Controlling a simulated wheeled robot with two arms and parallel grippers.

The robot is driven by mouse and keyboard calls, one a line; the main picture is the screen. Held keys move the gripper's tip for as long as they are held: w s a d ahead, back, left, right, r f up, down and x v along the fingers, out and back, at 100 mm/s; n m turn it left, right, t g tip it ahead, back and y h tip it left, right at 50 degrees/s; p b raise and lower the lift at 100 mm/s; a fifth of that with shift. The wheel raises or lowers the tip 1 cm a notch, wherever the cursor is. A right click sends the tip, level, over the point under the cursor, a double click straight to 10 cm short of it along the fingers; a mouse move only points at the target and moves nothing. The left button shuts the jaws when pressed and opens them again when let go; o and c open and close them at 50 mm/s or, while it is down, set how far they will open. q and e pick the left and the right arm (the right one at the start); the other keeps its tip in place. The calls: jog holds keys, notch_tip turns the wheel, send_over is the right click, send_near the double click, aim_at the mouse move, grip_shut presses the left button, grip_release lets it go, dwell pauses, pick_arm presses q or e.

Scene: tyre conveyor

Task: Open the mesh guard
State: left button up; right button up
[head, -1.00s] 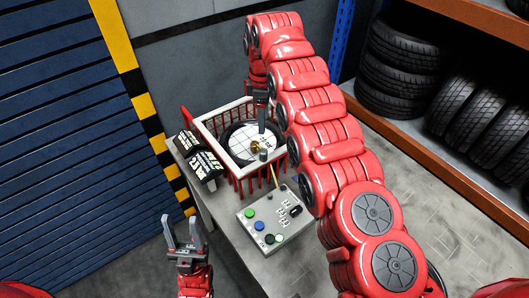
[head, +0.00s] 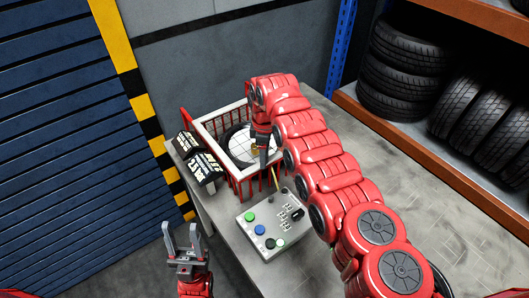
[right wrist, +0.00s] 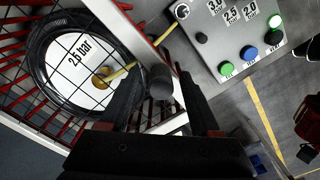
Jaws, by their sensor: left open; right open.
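The mesh guard (head: 215,149) has a white frame and a dark wire grid. It lies flat, closed over a tyre (head: 231,136) in a red cage. Its white frame (right wrist: 120,35) and a dark knob (right wrist: 160,82) on its edge show in the right wrist view. My right gripper (head: 263,158) is open at the guard's near right edge. In the right wrist view its two fingers (right wrist: 153,62) stand on either side of the knob; I cannot tell whether they touch it. My left gripper (head: 182,238) is open and empty, beside the table's front left.
A grey control box (head: 268,225) with coloured buttons stands on the table in front of the cage. Shelves with tyres (head: 405,65) stand at the right. The table right of my arm is clear.

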jog(key=shift+s, duration=0.1)
grip_shut()
dwell(1.3)
